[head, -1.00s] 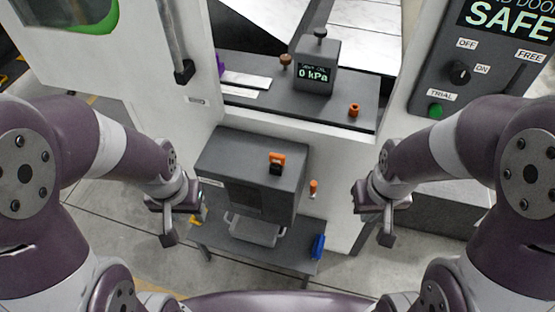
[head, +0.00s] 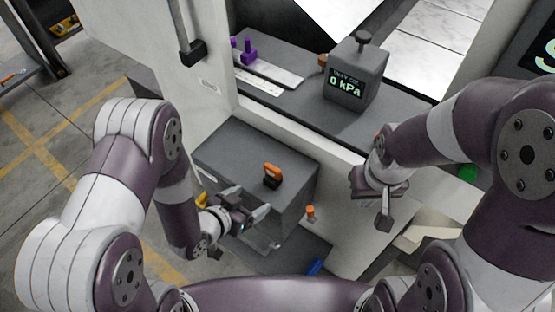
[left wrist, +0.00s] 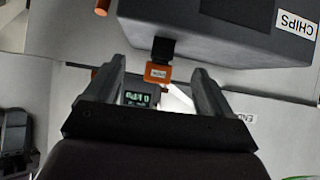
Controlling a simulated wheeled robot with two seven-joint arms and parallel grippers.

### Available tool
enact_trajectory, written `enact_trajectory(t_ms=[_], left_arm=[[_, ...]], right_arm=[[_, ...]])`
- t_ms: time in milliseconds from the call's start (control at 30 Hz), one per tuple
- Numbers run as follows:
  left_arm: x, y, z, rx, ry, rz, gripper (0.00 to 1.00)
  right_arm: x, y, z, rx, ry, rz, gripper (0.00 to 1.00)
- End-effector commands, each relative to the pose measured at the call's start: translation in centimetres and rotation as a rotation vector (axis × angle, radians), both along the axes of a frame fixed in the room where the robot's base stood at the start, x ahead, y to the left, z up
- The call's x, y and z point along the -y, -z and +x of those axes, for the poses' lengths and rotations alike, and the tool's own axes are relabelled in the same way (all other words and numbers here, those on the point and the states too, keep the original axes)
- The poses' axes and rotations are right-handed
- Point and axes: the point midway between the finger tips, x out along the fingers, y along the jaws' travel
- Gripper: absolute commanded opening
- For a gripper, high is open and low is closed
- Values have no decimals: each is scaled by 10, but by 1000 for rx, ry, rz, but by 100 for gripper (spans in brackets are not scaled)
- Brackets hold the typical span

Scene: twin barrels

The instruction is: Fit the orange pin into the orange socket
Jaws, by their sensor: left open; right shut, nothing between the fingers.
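A small upright orange peg (head: 310,211), which looks like the orange pin, stands at the right side of a dark grey box (head: 240,150). An orange handle-like piece with a black base (head: 272,175) sits on top of the box. In the left wrist view the labelled orange piece (left wrist: 158,73) appears between and beyond my fingers. My left gripper (head: 248,203) is open and empty, in front of the box and left of the peg; it also shows in the left wrist view (left wrist: 160,88). My right gripper (head: 383,212) is shut and empty. The ring-like orange socket on the shelf is hidden behind my right arm.
A gauge block reading 0 kPa (head: 357,78) stands on the dark shelf (head: 300,112). Purple pieces (head: 249,50) lie at its left end. A white panel with a black handle (head: 192,50) rises at left. A blue piece (head: 315,267) is low in front.

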Motion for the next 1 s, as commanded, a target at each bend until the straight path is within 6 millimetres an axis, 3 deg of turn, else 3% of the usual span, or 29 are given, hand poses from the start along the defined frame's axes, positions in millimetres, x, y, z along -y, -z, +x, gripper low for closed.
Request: enact_trajectory(t_ms=[67,167,400,800,1000], left_arm=[[9,-23,13,112,13,-62,83],[15,-33,23,170,14,-94,83],[43,-14,63,175,13,-95,83],[74,15,107,173,11,-94,83],[77,19,113,172,10,-93,83]], right_arm=[[0,-1,0,0,0,0,0],[0,-2,0,0,0,0,0],[0,-6,0,0,0,0,0],[0,-17,0,0,0,0,0],[0,-16,0,0,0,0,0]])
